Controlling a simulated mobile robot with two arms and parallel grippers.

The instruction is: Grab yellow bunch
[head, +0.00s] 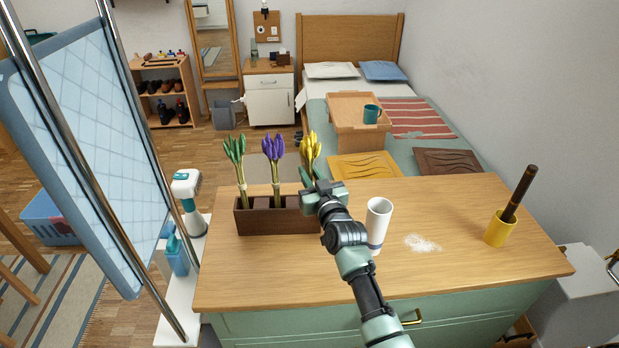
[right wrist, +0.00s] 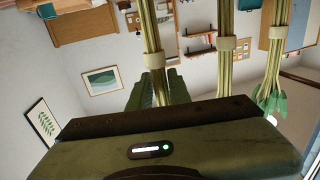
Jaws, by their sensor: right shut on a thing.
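The yellow bunch (head: 310,147) stands upright at the right end of a dark wooden planter (head: 262,223) on the dresser top. My right gripper (head: 313,186) is shut on its stems, just above the planter. In the right wrist view, the nearest tied stems (right wrist: 152,40) run between the green finger parts (right wrist: 160,92); their flower heads are out of that view. A purple bunch (head: 274,152) stands in the middle of the planter, and a green bunch (head: 236,153) at its left end. My left gripper is not in view.
A white cup (head: 378,222) stands close to the right of my arm. White powder (head: 423,243) and a yellow pot (head: 499,230) with a dark-handled tool lie further right on the dresser top (head: 460,195). A blue quilted board (head: 85,150) stands at the left.

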